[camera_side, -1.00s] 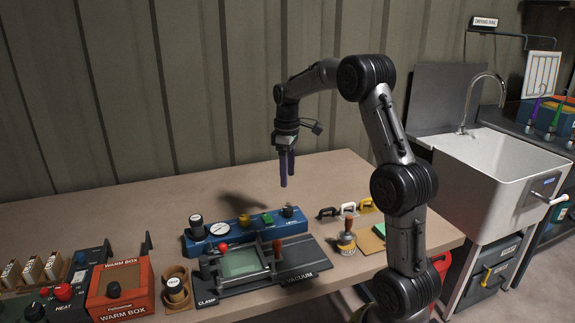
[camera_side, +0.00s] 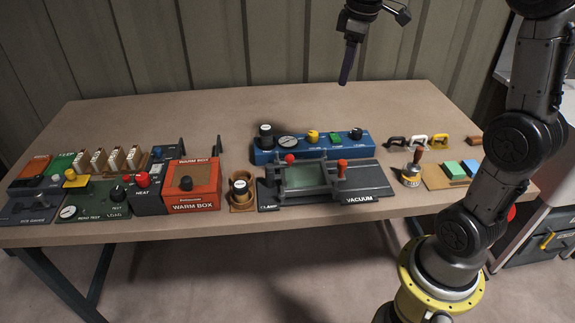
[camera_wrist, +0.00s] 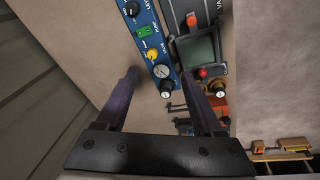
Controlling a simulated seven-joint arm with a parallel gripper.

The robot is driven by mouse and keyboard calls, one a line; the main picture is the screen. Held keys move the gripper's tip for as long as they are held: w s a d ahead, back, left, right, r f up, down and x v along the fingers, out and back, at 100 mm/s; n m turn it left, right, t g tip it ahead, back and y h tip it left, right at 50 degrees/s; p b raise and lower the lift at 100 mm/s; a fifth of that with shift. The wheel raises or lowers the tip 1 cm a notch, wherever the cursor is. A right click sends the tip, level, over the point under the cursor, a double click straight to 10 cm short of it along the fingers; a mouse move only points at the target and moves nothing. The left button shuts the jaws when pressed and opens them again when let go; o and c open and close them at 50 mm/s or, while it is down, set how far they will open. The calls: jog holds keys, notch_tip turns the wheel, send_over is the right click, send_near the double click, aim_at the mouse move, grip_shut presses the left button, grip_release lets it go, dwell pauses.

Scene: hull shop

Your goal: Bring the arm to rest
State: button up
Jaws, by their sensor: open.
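My gripper (camera_side: 346,80) hangs above the back of the workbench (camera_side: 215,110) in the side view, fingers pointing down. Nothing is between the fingers, and they touch nothing. In the wrist view my gripper (camera_wrist: 165,85) shows two dark fingers spread apart, with the bench below. The blue vacuum unit (camera_side: 310,145) with its gauge and knobs stands below and in front of it. The clamp frame with a green plate (camera_side: 307,178) lies just before that unit. Most of my upper arm is cut off by the top of the side view.
An orange warm box (camera_side: 193,186), a heat unit (camera_side: 147,193) and several small racked pieces (camera_side: 115,158) fill the bench's left. The bench's back strip is mostly clear.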

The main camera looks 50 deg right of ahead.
jog(key=s+a+r+t, duration=0.2)
jog(key=s+a+t, duration=0.1)
jog(key=s+a, duration=0.9)
jog(key=s+a+f+m+y, duration=0.1)
jog(key=s+a+f+m, duration=0.2)
jog(key=s+f, duration=0.3)
notch_tip(320, 180, down, 2)
jog(key=shift+s+a+f+m, duration=0.1)
jog(key=shift+s+a+m, duration=0.15)
jog(key=shift+a+m, duration=0.15)
